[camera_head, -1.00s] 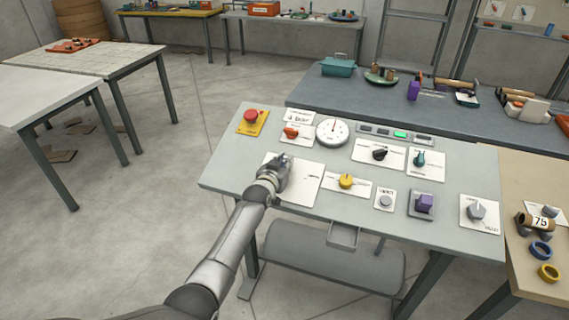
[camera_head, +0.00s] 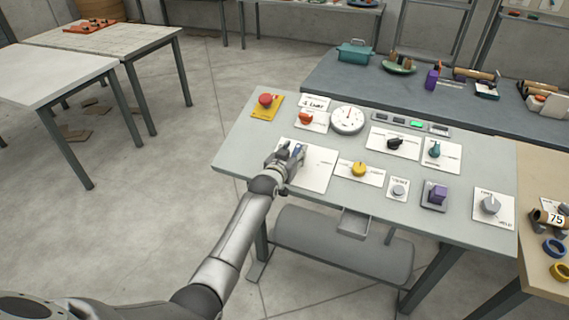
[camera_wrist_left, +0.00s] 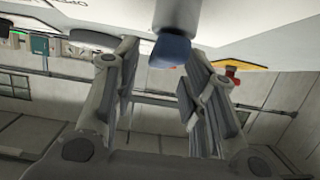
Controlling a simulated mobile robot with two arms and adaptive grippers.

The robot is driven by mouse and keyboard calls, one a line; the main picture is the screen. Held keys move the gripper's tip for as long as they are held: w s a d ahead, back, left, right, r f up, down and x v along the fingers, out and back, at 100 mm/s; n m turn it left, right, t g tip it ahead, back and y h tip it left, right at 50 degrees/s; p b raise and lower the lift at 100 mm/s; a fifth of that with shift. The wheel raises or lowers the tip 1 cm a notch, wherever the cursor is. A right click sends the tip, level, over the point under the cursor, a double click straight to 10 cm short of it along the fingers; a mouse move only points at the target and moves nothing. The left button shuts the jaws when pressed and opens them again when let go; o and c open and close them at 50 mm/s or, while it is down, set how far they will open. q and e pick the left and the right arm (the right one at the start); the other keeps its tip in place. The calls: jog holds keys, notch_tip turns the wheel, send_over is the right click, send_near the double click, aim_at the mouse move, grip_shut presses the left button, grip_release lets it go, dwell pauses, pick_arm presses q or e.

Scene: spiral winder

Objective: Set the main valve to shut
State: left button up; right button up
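The main valve looks to be the lever with a blue end on the large white plate (camera_head: 318,170) at the left front of the sloping panel; its label cannot be read. My left gripper (camera_head: 293,152) is at this plate's left part and hides much of the lever. In the left wrist view the blue lever end (camera_wrist_left: 172,52) on a grey shaft lies between and just beyond my two spread fingers (camera_wrist_left: 160,80). The fingers are open, with gaps visible on both sides. The lever's exact setting cannot be told. My right gripper is not in view.
Nearby on the panel are a red button (camera_head: 265,99), an orange knob (camera_head: 306,118), a round gauge (camera_head: 348,118) and a yellow knob (camera_head: 359,169). A purple switch (camera_head: 437,195) and grey knob (camera_head: 490,205) are farther right.

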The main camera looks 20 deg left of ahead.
pick_arm(q)
jog(key=v, duration=0.8)
jog(key=shift+s, duration=0.4)
jog(key=s+d+f+g+b, duration=0.1)
jog(key=s+f+g, duration=0.2)
jog(key=s+f, duration=0.7)
jog(key=s+f+m+g, duration=0.15)
jog(key=s+f, duration=0.35)
jog(key=f, duration=1)
jog(key=s+d+f+n+g+b, duration=0.1)
jog(key=s+f+g, duration=0.2)
jog(key=s+f, duration=0.7)
jog(key=s+f+g, duration=0.2)
jog(key=s+f, duration=0.4)
jog(key=s, duration=0.5)
jog(key=s+a+f+m+g, duration=0.1)
jog(key=s+f+g, duration=0.1)
jog(key=s+f, duration=0.5)
jog(key=s+a+f+g, duration=0.1)
jog(key=s+f, duration=0.5)
jog(key=s, duration=0.9)
jog(key=shift+s+f+m+g+b, duration=0.15)
jog(key=shift+f+m+g+b, duration=0.25)
jog(key=shift+g, duration=0.45)
